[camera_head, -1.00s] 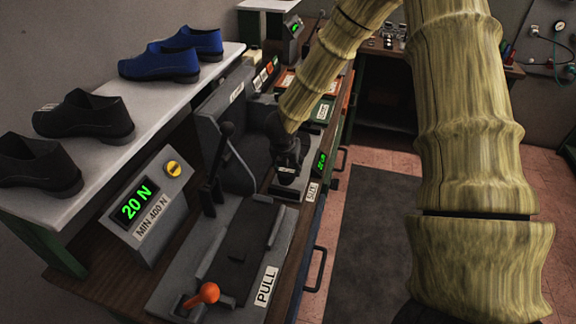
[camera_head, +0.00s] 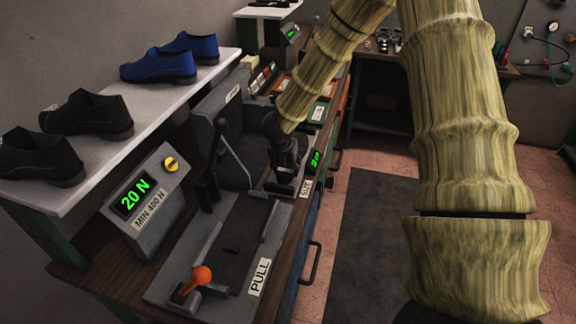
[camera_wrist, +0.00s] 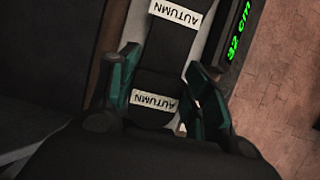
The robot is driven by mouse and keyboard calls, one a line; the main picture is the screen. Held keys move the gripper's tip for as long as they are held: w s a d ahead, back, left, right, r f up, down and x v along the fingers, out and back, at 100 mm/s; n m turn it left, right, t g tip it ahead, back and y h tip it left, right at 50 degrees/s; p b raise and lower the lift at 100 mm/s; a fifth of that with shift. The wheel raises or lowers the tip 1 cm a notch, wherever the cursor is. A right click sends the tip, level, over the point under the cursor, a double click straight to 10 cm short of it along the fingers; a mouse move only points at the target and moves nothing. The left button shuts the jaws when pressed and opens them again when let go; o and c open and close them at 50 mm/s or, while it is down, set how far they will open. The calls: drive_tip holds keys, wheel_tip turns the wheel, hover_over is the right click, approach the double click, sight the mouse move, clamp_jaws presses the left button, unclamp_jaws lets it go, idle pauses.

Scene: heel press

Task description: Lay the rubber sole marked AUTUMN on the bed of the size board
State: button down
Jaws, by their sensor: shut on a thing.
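The black rubber sole marked AUTUMN (camera_wrist: 165,60) is between the teal fingers of my gripper (camera_wrist: 165,92) in the wrist view. My gripper is shut on it. One white AUTUMN label sits between the fingers and a second one beyond them; I cannot tell whether both are on one piece. The size board (camera_wrist: 222,62) lies under and beside the sole, with a green display reading 32 cm. In the head view my gripper (camera_head: 284,178) is low over the board's SIZE end (camera_head: 305,188). The sole is hidden there, and contact with the bed cannot be told.
A grey press with a lever (camera_head: 230,145), an orange knob (camera_head: 202,275) and a PULL label stands nearer on the bench. Its display box (camera_head: 150,200) reads 20 N, MIN 400 N. A shelf (camera_head: 150,120) holds black and blue shoes. Open floor lies right.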

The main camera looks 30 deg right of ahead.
drive_tip(key=shift+w+a+f, duration=0.1)
drive_tip(key=shift+w+f, duration=0.3)
drive_tip(key=shift+w, duration=0.15)
drive_tip(key=shift+s, duration=0.15)
drive_tip(key=shift+w+a+f+b, duration=0.1)
drive_tip(key=shift+w+a+b, duration=0.1)
drive_tip(key=shift+b, duration=0.1)
